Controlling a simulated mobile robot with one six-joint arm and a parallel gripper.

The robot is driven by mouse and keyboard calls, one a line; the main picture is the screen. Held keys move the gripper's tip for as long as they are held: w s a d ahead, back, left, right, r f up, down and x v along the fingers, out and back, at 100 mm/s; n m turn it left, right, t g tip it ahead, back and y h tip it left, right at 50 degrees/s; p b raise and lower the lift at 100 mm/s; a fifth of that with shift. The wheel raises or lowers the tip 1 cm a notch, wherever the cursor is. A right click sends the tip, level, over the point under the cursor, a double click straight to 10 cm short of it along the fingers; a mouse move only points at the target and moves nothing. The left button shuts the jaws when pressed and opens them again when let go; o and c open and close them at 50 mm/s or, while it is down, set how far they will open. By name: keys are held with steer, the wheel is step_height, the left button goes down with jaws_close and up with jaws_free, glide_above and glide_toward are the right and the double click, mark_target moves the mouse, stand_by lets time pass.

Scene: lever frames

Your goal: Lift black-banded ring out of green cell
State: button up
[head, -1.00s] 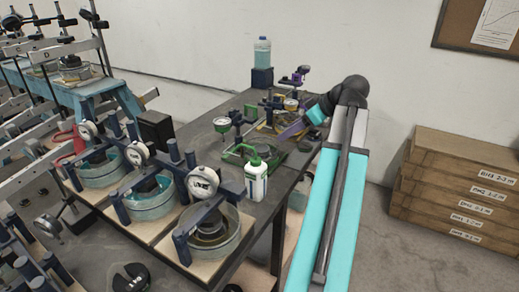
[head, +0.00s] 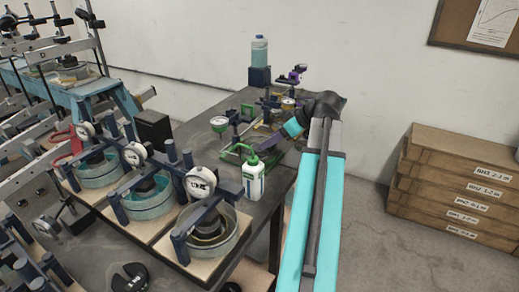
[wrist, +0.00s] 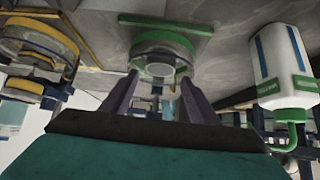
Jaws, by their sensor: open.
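My gripper (wrist: 158,98) is open, its two dark fingers apart in the wrist view with nothing between the tips. Just beyond the fingertips is the green cell (wrist: 187,45), a round holder with a green rim and a pale disc at its middle. In the head view, the green cell's frame (head: 231,157) stands on the dark bench, partly hidden behind the white bottle. There my gripper (head: 259,145) is close beside it, on its right, slanting down. I cannot make out the black-banded ring in either view.
A white bottle with a green cap (head: 253,179) stands close in front of the green cell; it also shows in the wrist view (wrist: 283,68). A yellow cell (wrist: 38,45) is at left there. Several dial-gauge cells (head: 211,235) line the bench's left side.

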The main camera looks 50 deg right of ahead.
steer(key=shift+w+f, duration=0.15)
steer(key=shift+f, duration=0.05)
stand_by(0.3)
steer(key=shift+p+x, duration=0.55)
steer(key=shift+x, duration=2.05)
steer(key=shift+a+r, duration=0.1)
steer(key=c, duration=0.9)
steer(key=shift+c, duration=0.2)
steer(key=shift+r, duration=0.15)
step_height(320, 180, up, 10)
steer(key=b, duration=0.1)
